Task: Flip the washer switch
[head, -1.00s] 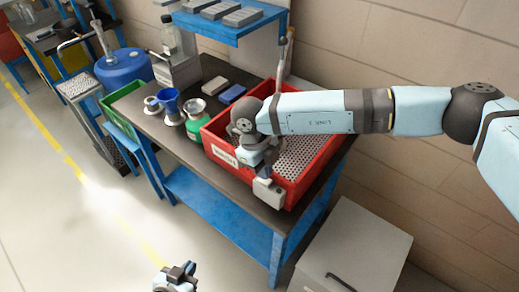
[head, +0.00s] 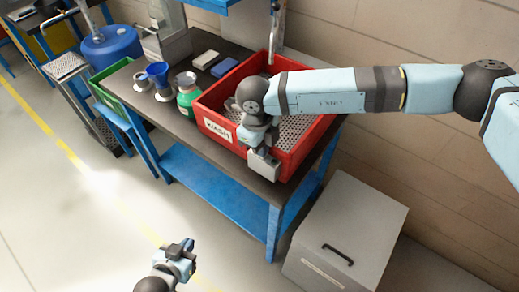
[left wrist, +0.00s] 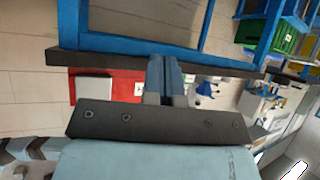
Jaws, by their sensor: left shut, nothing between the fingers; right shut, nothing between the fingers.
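The washer is the red bin marked WASH (head: 217,130), on the dark bench top. A small grey box (head: 263,167) is at the bin's front right; the switch lever cannot be made out. My right gripper (head: 262,151) is shut and points down at the top of this box; whether they touch is unclear. My left gripper (head: 185,246) is shut and empty, low over the floor in front of the bench. In the left wrist view, my left fingers (left wrist: 166,78) are together; the red bin (left wrist: 120,82) and a pale box (left wrist: 94,90) show beyond them.
A green bottle (head: 189,97) and a blue funnel (head: 158,72) stand left of the bin. A blue sponge-like block (head: 224,67) lies behind. A grey cabinet (head: 345,235) stands right of the bench. The floor in front is clear.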

